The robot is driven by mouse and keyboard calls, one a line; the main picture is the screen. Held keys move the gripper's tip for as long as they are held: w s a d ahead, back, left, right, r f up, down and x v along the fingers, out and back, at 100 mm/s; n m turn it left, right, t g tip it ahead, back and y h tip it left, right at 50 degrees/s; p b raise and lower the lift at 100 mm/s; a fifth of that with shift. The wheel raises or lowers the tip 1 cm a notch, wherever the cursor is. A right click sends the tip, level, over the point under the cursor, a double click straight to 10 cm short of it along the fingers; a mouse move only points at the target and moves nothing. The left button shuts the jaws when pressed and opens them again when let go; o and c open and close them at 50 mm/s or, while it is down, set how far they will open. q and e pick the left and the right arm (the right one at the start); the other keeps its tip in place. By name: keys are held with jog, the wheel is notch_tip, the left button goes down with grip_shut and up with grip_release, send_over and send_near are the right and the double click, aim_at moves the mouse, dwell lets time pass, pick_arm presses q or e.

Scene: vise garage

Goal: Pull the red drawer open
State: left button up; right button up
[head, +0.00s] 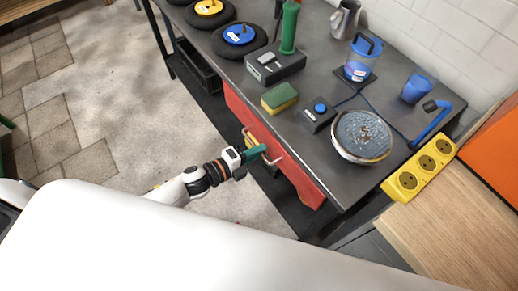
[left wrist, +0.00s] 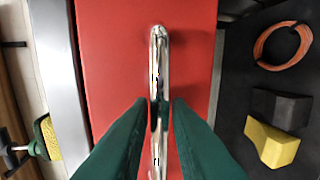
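The red drawer (head: 300,183) is set under the front edge of the dark workbench, and no inside of it shows. Its red front (left wrist: 110,70) fills the middle of the left wrist view. A shiny metal bar handle (left wrist: 158,45) stands off this front; it also shows in the head view (head: 272,160). My left gripper (head: 262,151) is at the handle. Its green fingers (left wrist: 159,108) lie one on each side of the bar, close against it, and look shut on it. The fingers hide a little of the front. My right gripper is not in view.
A yellow socket strip (head: 420,169) is at the right. Below lie an orange cable coil (left wrist: 283,45) and blocks.

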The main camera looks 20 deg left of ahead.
pick_arm(q)
jog(key=shift+w+d+f, duration=0.1)
jog(key=shift+w+d, duration=0.25)
jog(key=shift+w, duration=0.05)
grip_shut()
jog(key=shift+s+a, duration=0.1)
